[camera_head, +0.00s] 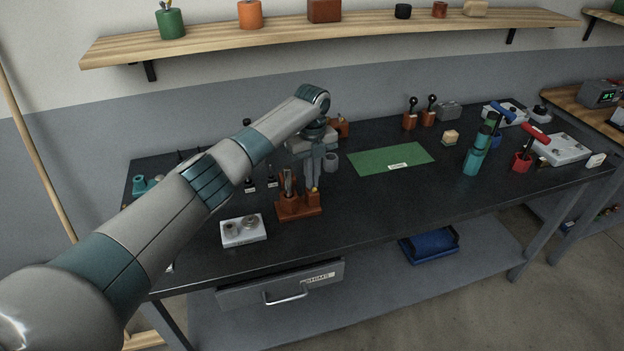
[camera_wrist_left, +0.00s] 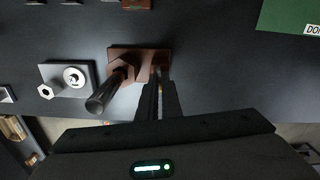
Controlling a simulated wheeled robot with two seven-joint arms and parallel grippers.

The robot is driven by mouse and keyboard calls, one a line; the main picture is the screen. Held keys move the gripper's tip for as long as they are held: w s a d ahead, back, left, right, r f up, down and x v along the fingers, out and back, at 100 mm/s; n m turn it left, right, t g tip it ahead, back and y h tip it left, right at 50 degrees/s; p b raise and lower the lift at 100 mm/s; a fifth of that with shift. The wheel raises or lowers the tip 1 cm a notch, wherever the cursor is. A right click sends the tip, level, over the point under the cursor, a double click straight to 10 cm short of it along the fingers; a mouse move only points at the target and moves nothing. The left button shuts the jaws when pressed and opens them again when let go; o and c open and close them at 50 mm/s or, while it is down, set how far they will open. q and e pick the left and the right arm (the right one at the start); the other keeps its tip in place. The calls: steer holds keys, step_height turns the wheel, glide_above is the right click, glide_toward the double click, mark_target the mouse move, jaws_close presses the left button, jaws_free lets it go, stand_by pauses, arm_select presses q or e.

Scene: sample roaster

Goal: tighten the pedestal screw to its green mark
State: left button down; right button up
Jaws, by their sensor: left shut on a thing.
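A light grey block (camera_head: 243,232) with two metal fittings stands near the table's front left edge. In the left wrist view the block (camera_wrist_left: 58,102) carries a hexagonal fitting (camera_wrist_left: 47,90) and a round one (camera_wrist_left: 74,77). I cannot tell which part is the pedestal screw, and I make out no green mark. A brown tool stand (camera_head: 298,210) is right of the block, with a dark metal tool (camera_wrist_left: 106,92) upright in it. My left gripper (camera_head: 314,183) points down at the stand's right side, shut on a slim tool there, mostly hidden by the fingers.
A green mat (camera_head: 390,158) lies at mid-table. Teal cylinders (camera_head: 474,160), a red-handled tool (camera_head: 524,157) and grey plates stand at the right. The dark table front right of the stand is clear.

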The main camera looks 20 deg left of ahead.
arm_select(q)
steer(key=shift+w+r+m, duration=0.1)
steer(key=shift+r+m, duration=0.05)
steer(key=shift+m, duration=0.85)
steer(key=c, duration=1.9)
jaws_free()
steer(key=shift+c, duration=0.2)
step_height(320, 180, up, 17)
steer(key=b, duration=0.4)
steer(key=shift+r+b, duration=0.2)
steer(key=shift+b, duration=0.1)
